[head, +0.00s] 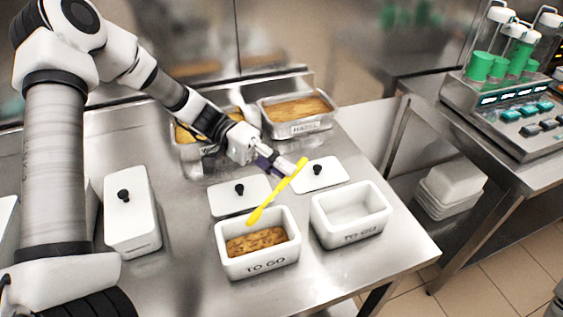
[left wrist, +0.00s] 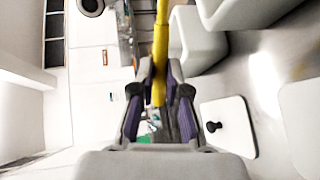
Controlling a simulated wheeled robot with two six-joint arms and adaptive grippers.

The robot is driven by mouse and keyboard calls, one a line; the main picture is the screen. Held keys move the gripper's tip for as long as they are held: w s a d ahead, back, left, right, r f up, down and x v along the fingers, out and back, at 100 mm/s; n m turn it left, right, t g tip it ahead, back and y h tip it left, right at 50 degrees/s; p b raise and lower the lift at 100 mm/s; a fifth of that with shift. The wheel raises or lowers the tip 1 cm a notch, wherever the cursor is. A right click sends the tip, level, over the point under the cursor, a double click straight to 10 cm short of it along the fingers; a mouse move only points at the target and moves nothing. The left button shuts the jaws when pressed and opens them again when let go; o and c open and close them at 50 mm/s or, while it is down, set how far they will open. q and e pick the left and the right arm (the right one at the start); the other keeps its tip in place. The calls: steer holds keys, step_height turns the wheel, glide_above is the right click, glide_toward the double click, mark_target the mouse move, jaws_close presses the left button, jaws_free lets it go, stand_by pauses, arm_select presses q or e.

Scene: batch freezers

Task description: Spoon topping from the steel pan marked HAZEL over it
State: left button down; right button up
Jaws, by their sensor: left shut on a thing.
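My left gripper (head: 283,168) is shut on a yellow spoon (head: 277,191). The spoon slants down to the left, and its lower end is above the back of the left white TO GO tub (head: 268,266). I cannot tell whether it carries topping. That tub holds a brown, speckled filling (head: 256,242). The steel pan marked HAZEL (head: 298,128) stands at the back of the table with tan topping in it, behind the gripper. In the left wrist view the yellow spoon (left wrist: 161,42) runs up from between the fingers. My right gripper is out of view.
A second TO GO tub (head: 348,229) beside it looks empty. Two white lids (head: 239,196) (head: 321,174) lie behind the tubs. Another steel pan (head: 192,162) is partly hidden by my left arm. A closed white tub (head: 131,211) stands at left.

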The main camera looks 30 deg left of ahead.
arm_select(q)
steer(key=r+y+p, duration=0.1)
steer(key=y+p, duration=0.2)
steer(key=p, duration=0.1)
steer(key=d+r+y+p, duration=0.1)
steer(key=y+p, duration=0.2)
steer(key=p, duration=0.2)
steer(key=r+t+y+p, duration=0.1)
steer(key=y+p, duration=0.2)
steer(key=p, duration=0.2)
steer(key=shift+s+d+r+m, duration=0.15)
steer(key=shift+s+d+m, duration=0.1)
steer(key=shift+d+m, duration=0.15)
steer(key=shift+d+f+y, duration=0.2)
steer(key=shift+f+y, duration=0.1)
steer(key=shift+y, duration=0.5)
steer(key=shift+d+f+t+y+b, duration=0.1)
steer(key=shift+d+t+y+b, duration=0.15)
steer(key=shift+y+b, duration=0.3)
steer(key=r+y+p, duration=0.1)
steer(key=y, duration=0.1)
steer(key=d+r+t+y+p, duration=0.1)
steer(key=r+y, duration=0.1)
steer(key=shift+s, duration=0.15)
steer(key=shift+d, duration=0.15)
